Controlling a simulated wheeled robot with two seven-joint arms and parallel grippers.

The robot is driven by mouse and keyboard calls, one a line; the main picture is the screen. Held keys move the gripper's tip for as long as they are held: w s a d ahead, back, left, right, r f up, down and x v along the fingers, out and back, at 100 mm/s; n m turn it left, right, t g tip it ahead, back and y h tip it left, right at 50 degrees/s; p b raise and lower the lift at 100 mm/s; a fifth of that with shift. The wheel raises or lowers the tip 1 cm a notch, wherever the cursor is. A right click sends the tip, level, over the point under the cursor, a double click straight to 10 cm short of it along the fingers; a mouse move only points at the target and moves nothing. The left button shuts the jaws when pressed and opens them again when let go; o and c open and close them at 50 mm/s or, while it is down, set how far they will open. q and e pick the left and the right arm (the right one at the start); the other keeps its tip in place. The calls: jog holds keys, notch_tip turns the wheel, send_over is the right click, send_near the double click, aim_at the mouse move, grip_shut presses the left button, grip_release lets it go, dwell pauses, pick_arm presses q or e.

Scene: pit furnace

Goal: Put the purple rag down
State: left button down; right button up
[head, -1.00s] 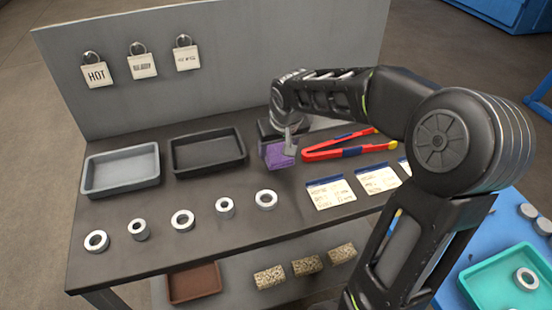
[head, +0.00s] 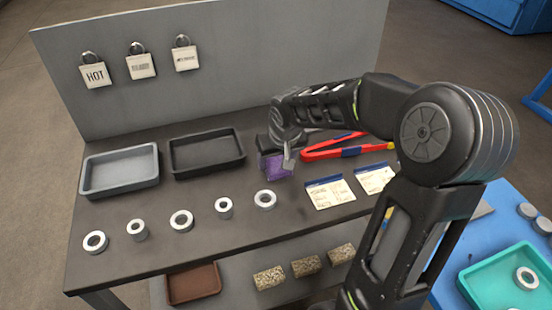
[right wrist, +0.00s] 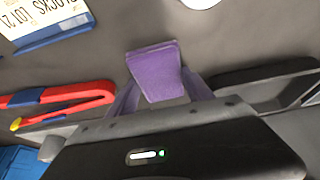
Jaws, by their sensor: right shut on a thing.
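The purple rag (head: 275,165) is a small folded block on the dark bench top, between the black tray and the red tongs in the head view. It also shows in the right wrist view (right wrist: 155,70), between the two fingers. My right gripper (head: 288,160) is shut on the rag, low over the bench; I cannot tell whether the rag's underside touches the bench. My right gripper also shows in the right wrist view (right wrist: 160,95). My left gripper is not in view.
A black tray (head: 207,171) and a grey tray (head: 122,190) stand left of the rag. Red and blue tongs (head: 345,152) lie just right. Metal rings, including one (head: 265,199), line the front. Cards (head: 328,192) lie to the right. A grey panel (head: 230,60) with hanging tags stands behind.

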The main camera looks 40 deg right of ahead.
jog(key=o, duration=1.3)
jog(key=shift+r+p, duration=0.25)
jog(key=shift+p, duration=0.1)
jog(key=v, duration=1.1)
jog(key=shift+s+a+r, duration=0.15)
jog(key=shift+s+r, duration=0.1)
jog(key=shift+r, duration=0.05)
